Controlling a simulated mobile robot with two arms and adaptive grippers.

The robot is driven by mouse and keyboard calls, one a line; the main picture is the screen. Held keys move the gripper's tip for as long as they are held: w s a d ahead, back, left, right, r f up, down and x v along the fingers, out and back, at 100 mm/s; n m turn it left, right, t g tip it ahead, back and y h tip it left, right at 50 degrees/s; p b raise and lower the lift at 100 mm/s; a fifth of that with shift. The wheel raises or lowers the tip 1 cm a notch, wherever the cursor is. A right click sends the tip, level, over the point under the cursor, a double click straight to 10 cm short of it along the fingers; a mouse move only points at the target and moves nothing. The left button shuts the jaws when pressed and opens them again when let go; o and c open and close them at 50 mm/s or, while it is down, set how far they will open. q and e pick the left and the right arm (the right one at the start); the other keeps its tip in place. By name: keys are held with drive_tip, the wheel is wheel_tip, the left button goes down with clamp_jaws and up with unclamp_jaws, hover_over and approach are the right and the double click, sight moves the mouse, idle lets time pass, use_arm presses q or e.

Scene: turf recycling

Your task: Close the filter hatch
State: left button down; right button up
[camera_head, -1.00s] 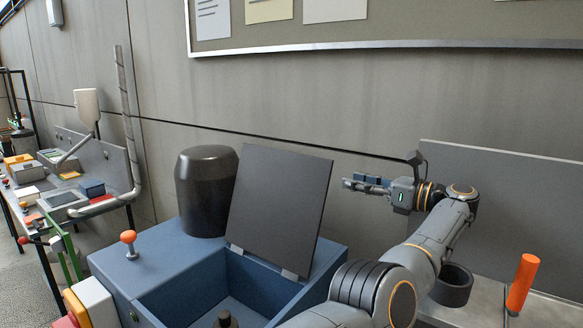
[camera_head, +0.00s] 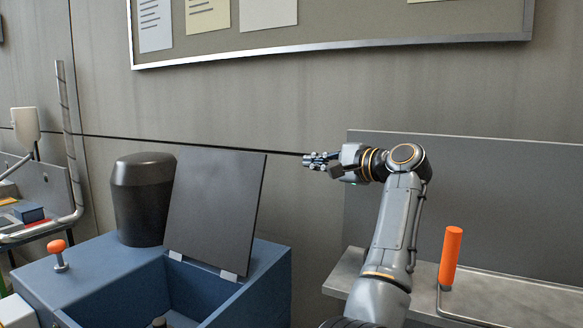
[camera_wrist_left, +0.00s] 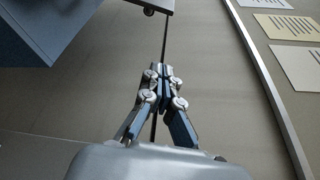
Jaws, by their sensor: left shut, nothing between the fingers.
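The filter hatch (camera_head: 216,205) is a flat dark grey panel. It stands open, tilted up from two light hinges on the back rim of a blue box (camera_head: 92,282). My left gripper (camera_head: 306,160) is shut and empty, to the right of the hatch near the height of its top edge, and apart from it. The left wrist view shows the closed fingers (camera_wrist_left: 163,70) pointing towards a dark panel edge (camera_wrist_left: 146,4) at the top, probably the hatch. The blue box also shows there at upper left (camera_wrist_left: 45,30). My right gripper is not in view.
A dark rounded canister (camera_head: 141,200) stands behind the hatch on the left. An orange-topped knob (camera_head: 57,250) rises from the box. An orange handle (camera_head: 450,258) stands on a grey bench (camera_head: 505,294) at right. A pinboard (camera_head: 330,30) hangs on the wall.

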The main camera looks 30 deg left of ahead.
use_arm(q)
drive_tip(key=s+a+p, duration=0.1)
drive_tip(key=a+p, duration=0.3)
drive_tip(key=a, duration=0.5)
drive_tip(key=shift+s+a, duration=0.2)
drive_tip(key=shift+s, duration=0.2)
